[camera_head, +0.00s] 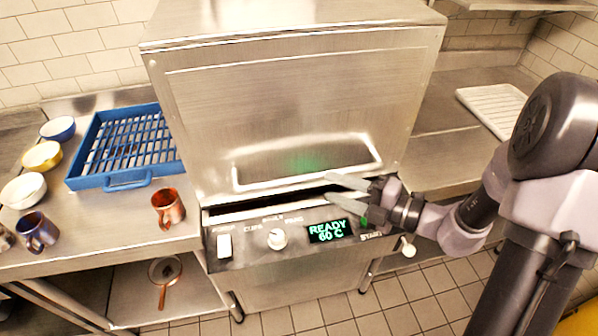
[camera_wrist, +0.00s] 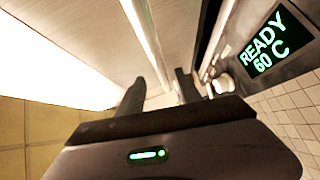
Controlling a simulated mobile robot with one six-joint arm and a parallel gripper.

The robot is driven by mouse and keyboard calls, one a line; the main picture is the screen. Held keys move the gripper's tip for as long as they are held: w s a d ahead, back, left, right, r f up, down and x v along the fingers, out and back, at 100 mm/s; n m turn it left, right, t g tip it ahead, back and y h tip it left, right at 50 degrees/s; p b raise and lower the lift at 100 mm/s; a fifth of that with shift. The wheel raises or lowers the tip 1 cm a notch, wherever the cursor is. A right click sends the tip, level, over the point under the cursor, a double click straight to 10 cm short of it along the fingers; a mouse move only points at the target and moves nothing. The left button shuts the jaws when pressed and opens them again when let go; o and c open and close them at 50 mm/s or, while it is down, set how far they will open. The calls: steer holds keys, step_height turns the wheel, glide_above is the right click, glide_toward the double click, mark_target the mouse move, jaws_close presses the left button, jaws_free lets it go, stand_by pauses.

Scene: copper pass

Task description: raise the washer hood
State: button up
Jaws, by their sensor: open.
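The washer hood (camera_head: 290,100) is a large brushed-steel box, down over the washer, with a dark gap between its lower edge and the control panel. A pale bar handle (camera_head: 308,182) runs along its lower front. My gripper (camera_head: 332,190) is open at the right part of the handle, one finger higher and one lower; I cannot tell whether they touch it. In the wrist view, the open fingers (camera_wrist: 160,92) point towards a bright long bar (camera_wrist: 146,40) beside the pale hood face (camera_wrist: 60,50). Nothing is visibly held.
The control panel (camera_head: 253,240) below reads READY 60 C, with a knob and switch. A blue rack (camera_head: 121,184), copper mug (camera_head: 168,208), blue mug (camera_head: 36,230) and bowls (camera_head: 42,156) stand left. A white tray (camera_head: 493,108) lies right. A pan (camera_head: 164,270) is on the lower shelf.

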steer(key=b+x, duration=0.2)
steer(key=x, duration=0.8)
steer(key=shift+a, duration=0.2)
steer(key=shift+w, duration=0.15)
jaws_close()
stand_by(0.8)
